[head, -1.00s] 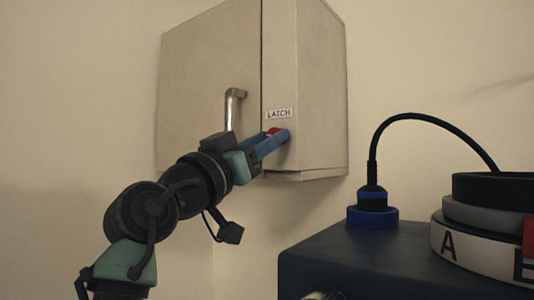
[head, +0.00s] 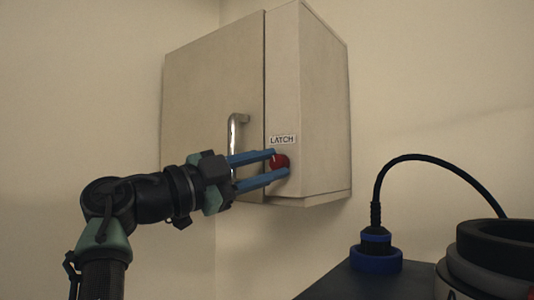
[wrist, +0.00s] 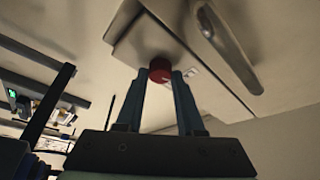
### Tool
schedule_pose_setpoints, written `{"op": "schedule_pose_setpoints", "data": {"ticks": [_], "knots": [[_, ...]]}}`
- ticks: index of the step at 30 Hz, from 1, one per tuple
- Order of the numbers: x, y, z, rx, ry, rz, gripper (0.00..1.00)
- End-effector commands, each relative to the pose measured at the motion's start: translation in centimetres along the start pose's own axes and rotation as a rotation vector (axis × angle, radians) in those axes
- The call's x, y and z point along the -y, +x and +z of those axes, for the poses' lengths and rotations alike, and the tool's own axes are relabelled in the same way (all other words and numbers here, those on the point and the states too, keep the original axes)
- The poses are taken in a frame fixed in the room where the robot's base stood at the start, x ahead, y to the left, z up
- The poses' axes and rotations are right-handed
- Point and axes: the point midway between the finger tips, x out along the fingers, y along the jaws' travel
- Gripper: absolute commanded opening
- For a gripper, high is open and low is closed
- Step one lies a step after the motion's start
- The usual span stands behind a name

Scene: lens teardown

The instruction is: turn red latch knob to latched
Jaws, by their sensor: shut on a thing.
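The red latch knob (head: 279,161) sits on the narrow side panel of the beige wall cabinet (head: 215,80), just under the white LATCH label (head: 283,140). My gripper (head: 279,163) reaches in from the left, its two blue fingers above and below the knob and shut on it. In the wrist view the red knob (wrist: 160,70) shows between the two fingertips (wrist: 160,73). A small pale mark shows on the knob's upper part in the head view; its exact turn angle is hard to tell.
A metal door handle (head: 234,135) stands out from the cabinet door just left of the knob, close to my fingers. At the lower right are a dark box (head: 345,283), a blue-ringed plug with a black cable (head: 376,240), and dark stacked rings (head: 495,245).

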Motion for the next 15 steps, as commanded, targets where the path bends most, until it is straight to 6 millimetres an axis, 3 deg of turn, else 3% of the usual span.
{"op": "schedule_pose_setpoints", "data": {"ticks": [15], "knots": [[0.47, 0.09, -0.15, 0.002, 0.323, 0.133, 0.0]]}}
